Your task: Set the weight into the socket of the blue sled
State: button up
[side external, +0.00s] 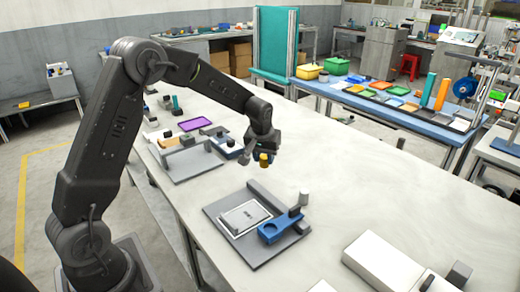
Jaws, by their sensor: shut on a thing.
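The blue sled (284,228) sits on a grey base plate (222,211) near the front middle of the table. Its round socket shows as a dark ring at its left end and looks empty. My gripper (262,151) is above the table, behind and a little left of the sled in the picture. It is shut on a small brass-coloured weight (264,159), held clear of the plate and apart from the sled. The fingers are small and dark here, so their exact grip on the weight is hard to see.
A grey upright bar (273,196) and a dark block with a pale cylinder stand beside the sled. White blocks (383,262) lie at front right. Another grey fixture (190,165) stands at left, with a purple tray (196,124) behind. The table's right middle is largely clear.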

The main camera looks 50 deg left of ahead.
jog(key=s+d, duration=0.3)
jog(key=d, duration=0.2)
jog(key=s+d, duration=0.4)
jog(key=d, duration=0.2)
jog(key=s+d+f, duration=0.1)
jog(key=s+d, duration=0.3)
jog(key=d, duration=0.1)
jog(key=shift+d+f, duration=0.1)
jog(key=shift+d, duration=0.05)
jog(key=shift+f, duration=2.5)
jog(key=shift+f, duration=0.55)
jog(key=o, duration=0.7)
jog(key=shift+o, duration=0.2)
jog(key=shift+r, duration=0.15)
